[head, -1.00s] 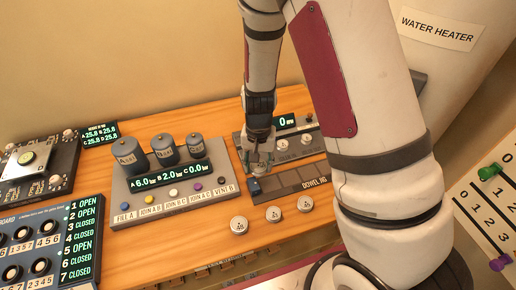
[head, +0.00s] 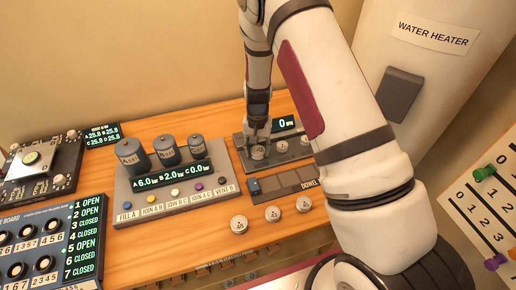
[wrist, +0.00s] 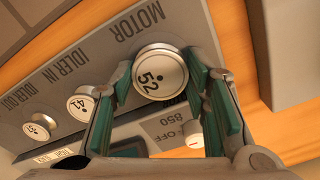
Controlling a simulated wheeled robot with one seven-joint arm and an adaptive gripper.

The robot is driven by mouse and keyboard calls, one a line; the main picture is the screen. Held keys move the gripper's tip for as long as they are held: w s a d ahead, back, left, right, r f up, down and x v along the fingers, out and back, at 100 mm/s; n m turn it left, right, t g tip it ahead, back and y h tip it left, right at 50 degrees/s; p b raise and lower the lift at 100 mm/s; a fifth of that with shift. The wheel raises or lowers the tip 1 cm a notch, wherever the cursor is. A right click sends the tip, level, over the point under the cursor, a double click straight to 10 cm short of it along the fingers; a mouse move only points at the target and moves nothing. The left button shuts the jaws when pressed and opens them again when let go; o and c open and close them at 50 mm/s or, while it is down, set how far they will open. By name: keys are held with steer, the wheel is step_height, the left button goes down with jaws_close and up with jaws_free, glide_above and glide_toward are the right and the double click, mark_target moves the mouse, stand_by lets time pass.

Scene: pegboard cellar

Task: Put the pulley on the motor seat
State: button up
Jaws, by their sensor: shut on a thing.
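My gripper (head: 258,145) points down over the left end of the grey drive panel (head: 240,151). In the wrist view its green-padded fingers (wrist: 156,72) are shut on a pale round pulley (wrist: 159,76) marked 52, which also shows in the head view (head: 258,153). The pulley is at the MOTOR label (wrist: 137,22) and hides the motor seat. I cannot tell whether it rests fully on the seat or is slightly above it. Two other discs, marked 41 (wrist: 81,104) and perhaps 31 (wrist: 38,127), sit along the idler positions.
An OFF/850 knob (wrist: 193,133) is close to the held pulley. The panel's display (head: 284,124) reads 0. A dowel jig (head: 283,183) lies in front, with several loose discs (head: 273,213) on the table. A tank panel (head: 126,200) stands to the left.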

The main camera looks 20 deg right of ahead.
steer(key=o, duration=0.9)
steer(key=shift+f, duration=0.15)
